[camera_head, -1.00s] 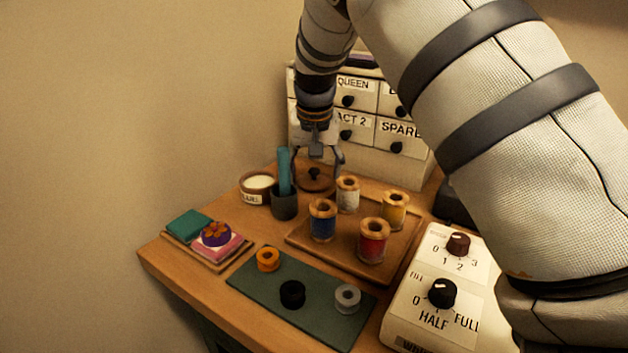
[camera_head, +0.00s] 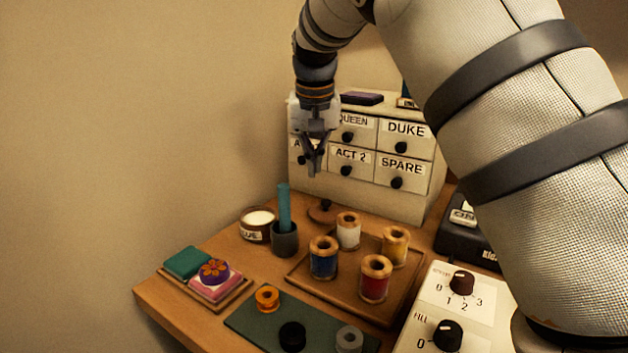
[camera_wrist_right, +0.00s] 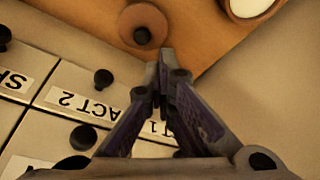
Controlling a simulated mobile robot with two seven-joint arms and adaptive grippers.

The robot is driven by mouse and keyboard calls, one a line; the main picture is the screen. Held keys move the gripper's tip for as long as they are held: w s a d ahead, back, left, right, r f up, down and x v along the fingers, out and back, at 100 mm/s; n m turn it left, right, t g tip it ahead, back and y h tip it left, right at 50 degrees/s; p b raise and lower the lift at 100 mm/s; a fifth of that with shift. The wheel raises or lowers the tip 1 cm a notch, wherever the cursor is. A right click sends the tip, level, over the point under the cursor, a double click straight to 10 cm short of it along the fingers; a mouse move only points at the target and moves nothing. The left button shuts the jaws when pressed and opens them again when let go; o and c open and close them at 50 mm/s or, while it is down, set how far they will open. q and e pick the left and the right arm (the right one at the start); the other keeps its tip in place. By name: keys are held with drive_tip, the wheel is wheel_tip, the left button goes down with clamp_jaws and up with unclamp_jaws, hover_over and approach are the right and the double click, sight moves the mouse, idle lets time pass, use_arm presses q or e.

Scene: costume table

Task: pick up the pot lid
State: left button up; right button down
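The pot lid (camera_head: 322,213) is a brown disc with a dark round knob, on the wooden table behind the white-thread spool. It also shows at the top of the right wrist view (camera_wrist_right: 143,22), past my fingertips. My right gripper (camera_head: 313,172) hangs above the lid, in front of the small drawer cabinet. In the wrist view its fingertips (camera_wrist_right: 161,68) meet with nothing between them, clear of the lid. My left gripper is not in view.
The drawer cabinet (camera_head: 410,168) stands close behind the lid. A glue pot (camera_head: 256,232) and a dark cup (camera_head: 285,241) with a teal stick are left of it. A tray (camera_head: 296,268) of thread spools lies in front. My right arm covers the right side.

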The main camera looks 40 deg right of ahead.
drive_tip(key=shift+c, duration=2.4)
unclamp_jaws()
drive_tip(key=v, duration=1.1)
drive_tip(key=shift+r, duration=0.2)
drive_tip(key=shift+o, duration=0.4)
drive_tip(key=shift+s+d+f, duration=0.15)
drive_tip(key=shift+d+f, duration=0.05)
drive_tip(key=shift+f, duration=0.05)
drive_tip(key=m+h, duration=0.2)
approach(326, 201)
drive_tip(key=shift+t, duration=0.3)
drive_tip(key=x, duration=0.4)
drive_tip(key=shift+d+f, duration=0.2)
drive_tip(key=shift+f, duration=0.2)
drive_tip(key=x, duration=0.5)
drive_tip(key=shift+s+f+b, duration=0.1)
drive_tip(key=shift+f+b, duration=0.2)
drive_tip(key=shift+f, duration=0.05)
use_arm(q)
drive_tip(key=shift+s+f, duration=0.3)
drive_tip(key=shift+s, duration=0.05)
use_arm(e)
drive_tip(key=shift+d+r, duration=0.1)
